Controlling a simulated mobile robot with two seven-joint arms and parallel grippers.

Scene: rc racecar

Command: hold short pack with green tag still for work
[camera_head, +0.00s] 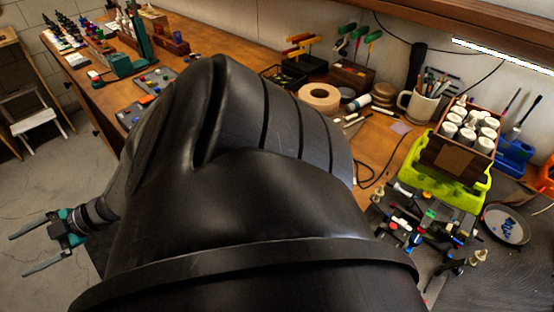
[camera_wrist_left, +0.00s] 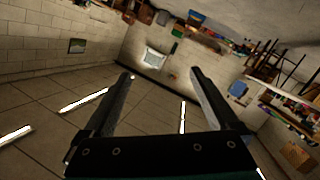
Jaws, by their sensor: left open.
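My left gripper (camera_head: 17,256) is at the far left of the head view, over the grey floor and clear of the bench. Its two fingers are spread and empty. I cannot make out a short pack with a green tag for certain. A small green patch (camera_head: 430,213) shows among the cluttered parts at the lower right, but I cannot tell what it belongs to. A large black arm part of mine hides the middle of the bench. My right gripper is not in view.
The wooden bench (camera_head: 385,150) holds a tape roll (camera_head: 320,96), a mug of tools (camera_head: 417,106) and a wooden box of white bottles (camera_head: 457,158) on a lime green tray (camera_head: 413,175). A round dish (camera_head: 507,226) lies at right. The floor (camera_head: 45,175) at left is mostly open, with a white stool (camera_head: 35,119).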

